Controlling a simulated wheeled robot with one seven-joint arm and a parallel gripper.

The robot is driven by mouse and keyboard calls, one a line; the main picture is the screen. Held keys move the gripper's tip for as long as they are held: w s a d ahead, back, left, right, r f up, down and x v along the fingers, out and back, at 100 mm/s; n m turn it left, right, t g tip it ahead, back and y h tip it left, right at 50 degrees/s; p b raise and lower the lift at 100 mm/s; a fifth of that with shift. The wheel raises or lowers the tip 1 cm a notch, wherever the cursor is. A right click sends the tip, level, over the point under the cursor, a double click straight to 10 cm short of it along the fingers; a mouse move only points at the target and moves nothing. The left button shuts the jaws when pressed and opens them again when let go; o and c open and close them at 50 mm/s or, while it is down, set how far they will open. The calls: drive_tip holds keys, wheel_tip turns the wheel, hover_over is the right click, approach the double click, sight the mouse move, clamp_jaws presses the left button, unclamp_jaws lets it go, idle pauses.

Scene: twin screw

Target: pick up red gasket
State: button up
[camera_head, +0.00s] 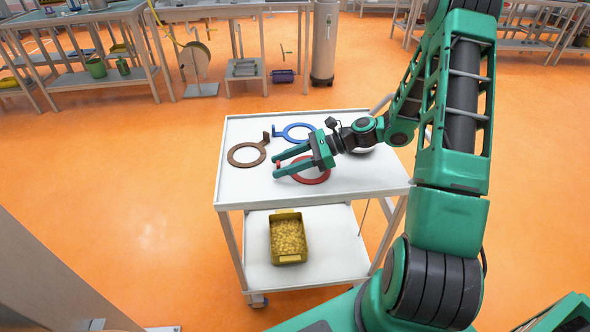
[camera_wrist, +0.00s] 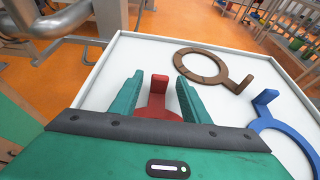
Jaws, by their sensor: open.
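The red gasket (camera_head: 322,178) lies on the white cart top, partly hidden under my gripper in the head view. In the wrist view its upright red tab (camera_wrist: 159,84) stands between my two fingers, and its ring is mostly hidden by the gripper body. My gripper (camera_head: 275,168) is open, with green fingers on either side of the tab; it also shows in the wrist view (camera_wrist: 158,82). A gap shows between the tab and each finger. I cannot tell the exact finger height over the cart.
A brown gasket (camera_head: 233,160) and a blue gasket (camera_head: 308,128) lie close by on the cart top (camera_head: 240,190). A yellow bin (camera_head: 289,258) of small pieces stands on the lower shelf. The cart's front left top is clear.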

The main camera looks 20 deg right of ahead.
drive_tip(key=shift+w+a+f, duration=0.15)
drive_tip(key=shift+a+f, duration=0.05)
drive_tip(key=shift+a, duration=0.25)
clamp_jaws()
drive_tip(key=shift+r, duration=0.1)
